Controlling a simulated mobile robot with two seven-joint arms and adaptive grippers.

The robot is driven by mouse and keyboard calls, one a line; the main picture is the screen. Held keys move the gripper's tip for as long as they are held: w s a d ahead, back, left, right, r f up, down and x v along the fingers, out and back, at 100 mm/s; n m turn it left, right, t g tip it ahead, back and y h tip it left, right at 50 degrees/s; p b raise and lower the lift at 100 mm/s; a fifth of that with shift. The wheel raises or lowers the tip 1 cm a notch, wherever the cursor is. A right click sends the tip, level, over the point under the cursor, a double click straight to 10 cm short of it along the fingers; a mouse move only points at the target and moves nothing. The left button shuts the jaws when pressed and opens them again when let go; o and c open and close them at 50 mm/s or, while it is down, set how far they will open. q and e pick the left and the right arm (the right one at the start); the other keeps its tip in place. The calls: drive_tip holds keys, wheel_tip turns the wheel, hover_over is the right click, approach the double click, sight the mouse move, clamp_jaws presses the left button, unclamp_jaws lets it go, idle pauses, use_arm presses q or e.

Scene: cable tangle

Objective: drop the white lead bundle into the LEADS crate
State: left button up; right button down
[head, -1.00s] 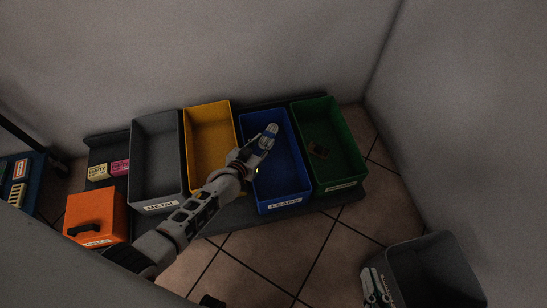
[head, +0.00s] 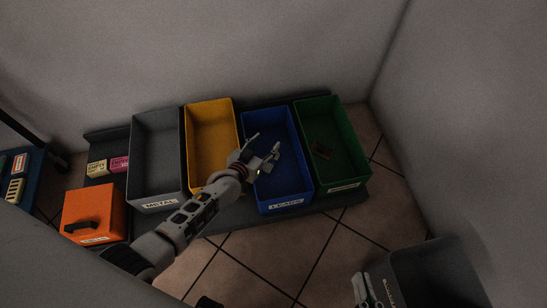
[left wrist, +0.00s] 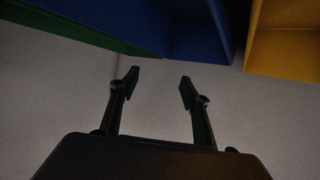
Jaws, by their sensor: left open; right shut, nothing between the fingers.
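The blue LEADS crate (head: 288,196) stands on the grey shelf between the yellow and green crates. My left gripper (head: 267,141) is over its inside, fingers spread apart. In the left wrist view the gripper (left wrist: 160,78) is open with nothing between its fingers, and part of the blue crate (left wrist: 200,42) shows above. I cannot make out the white lead bundle in any view; part of the blue crate's inside is hidden by my left gripper. My right gripper (head: 365,290) is shut and empty at the bottom right, beside a dark grey bin.
A grey METAL crate (head: 157,200), a yellow crate (head: 211,103) and a green crate (head: 345,183) holding a small dark item (head: 321,150) share the shelf. An orange box (head: 94,210) stands at left. The dark grey bin (head: 440,270) is at lower right. Tiled floor lies open in front.

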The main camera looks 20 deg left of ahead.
use_arm(q)
drive_tip(key=v, duration=1.2)
